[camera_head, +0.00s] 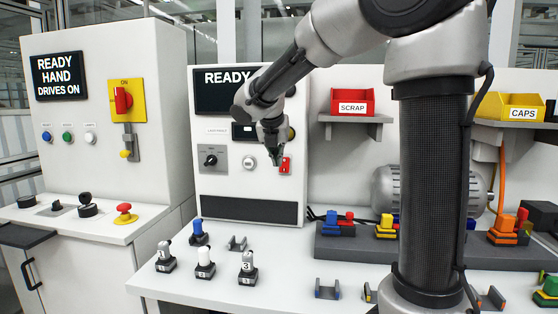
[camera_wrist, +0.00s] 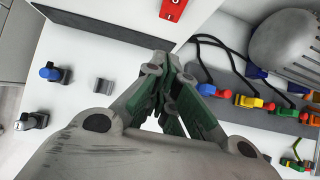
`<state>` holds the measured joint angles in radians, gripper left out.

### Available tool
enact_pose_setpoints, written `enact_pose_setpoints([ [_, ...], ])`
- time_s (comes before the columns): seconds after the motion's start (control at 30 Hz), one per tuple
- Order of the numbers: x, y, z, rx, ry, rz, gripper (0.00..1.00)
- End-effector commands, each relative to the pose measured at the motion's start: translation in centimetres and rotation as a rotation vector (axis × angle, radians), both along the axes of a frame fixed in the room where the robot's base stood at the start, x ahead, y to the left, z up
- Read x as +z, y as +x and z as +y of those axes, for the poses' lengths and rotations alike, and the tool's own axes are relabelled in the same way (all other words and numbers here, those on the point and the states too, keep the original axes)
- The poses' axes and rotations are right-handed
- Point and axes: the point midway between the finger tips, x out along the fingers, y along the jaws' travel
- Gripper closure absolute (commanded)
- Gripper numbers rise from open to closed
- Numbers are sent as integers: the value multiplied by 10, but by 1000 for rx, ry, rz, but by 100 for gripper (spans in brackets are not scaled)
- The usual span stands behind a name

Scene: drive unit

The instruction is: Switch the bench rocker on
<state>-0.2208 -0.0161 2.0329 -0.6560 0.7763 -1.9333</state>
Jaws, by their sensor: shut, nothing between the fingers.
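The bench rocker (camera_head: 286,165) is a small red switch on the white upright panel, right of the grey dial plate. It also shows at the top edge of the wrist view (camera_wrist: 172,10), partly cut off, with a white round mark on it. I cannot tell its switched position. My gripper (camera_head: 276,160) is shut and empty, just left of and in front of the rocker in the head view.
A black selector knob (camera_head: 210,160) sits left of the rocker, below a READY screen (camera_head: 222,92). Numbered pieces (camera_head: 247,265) stand on the white bench. A red SCRAP bin (camera_head: 353,103) and a grey motor (camera_head: 388,190) are to the right.

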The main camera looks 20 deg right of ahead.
Motion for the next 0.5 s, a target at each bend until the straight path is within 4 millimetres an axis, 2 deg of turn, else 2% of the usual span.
enact_pose_setpoints([
  [0.33,-61,35,-25,-2,0,5,100],
  [0.4,-70,42,-30,-3,1,3,100],
  [0.5,-70,56,-39,-4,1,1,100],
])
